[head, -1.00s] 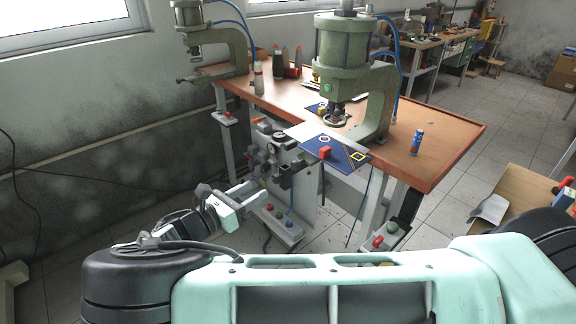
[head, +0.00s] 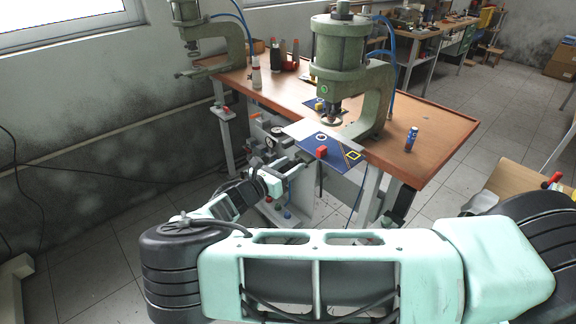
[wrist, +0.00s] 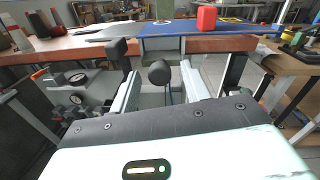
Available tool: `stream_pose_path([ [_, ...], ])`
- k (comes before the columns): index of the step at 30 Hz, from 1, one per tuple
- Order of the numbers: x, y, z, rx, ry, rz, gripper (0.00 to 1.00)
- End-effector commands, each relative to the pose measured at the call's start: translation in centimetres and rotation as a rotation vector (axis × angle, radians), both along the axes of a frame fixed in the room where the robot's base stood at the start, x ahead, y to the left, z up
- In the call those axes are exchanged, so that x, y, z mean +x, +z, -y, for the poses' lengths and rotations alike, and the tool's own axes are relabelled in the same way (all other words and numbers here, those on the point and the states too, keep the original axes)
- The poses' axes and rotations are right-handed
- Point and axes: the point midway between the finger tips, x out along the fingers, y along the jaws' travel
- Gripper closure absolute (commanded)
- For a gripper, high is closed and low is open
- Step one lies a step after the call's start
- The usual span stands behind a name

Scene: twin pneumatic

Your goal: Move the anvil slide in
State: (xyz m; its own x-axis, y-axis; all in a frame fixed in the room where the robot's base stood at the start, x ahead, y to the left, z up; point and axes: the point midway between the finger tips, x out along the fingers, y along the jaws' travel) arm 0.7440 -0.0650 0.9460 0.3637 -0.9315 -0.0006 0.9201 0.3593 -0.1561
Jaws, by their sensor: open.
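A blue plate (head: 318,146) with a red block (head: 321,152) on it lies at the table's front edge under the nearer green press (head: 342,60). I take this plate to be the anvil slide, but cannot be sure. In the wrist view the blue plate (wrist: 175,29) and red block (wrist: 206,17) are above and beyond my gripper (wrist: 160,80). My gripper is open, its two pale fingers apart. A round black knob (wrist: 159,72) shows between them, and I see no contact. A black square piece (wrist: 116,47) shows by the left finger. In the head view the fingertips are hard to make out.
A second press (head: 190,30) stands at the table's far left. A blue can (head: 411,139) stands on the wooden table (head: 440,125) at right. Gauges and valves (wrist: 75,80) are left of my gripper. A white bottle (head: 256,73) is farther back.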

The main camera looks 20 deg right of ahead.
Motion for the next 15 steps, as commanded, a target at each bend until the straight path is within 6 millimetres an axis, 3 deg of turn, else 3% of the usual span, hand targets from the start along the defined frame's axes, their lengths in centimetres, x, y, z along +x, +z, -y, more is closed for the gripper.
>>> stream_pose_path([
  [4,-0.01,-0.01,-0.01,0.0,0.0,0.0,0.53],
  [9,-0.01,0.0,-0.03,0.0,0.0,0.0,1.0],
  [15,0.17,0.03,0.53,-0.001,-0.002,0.0,1.0],
])
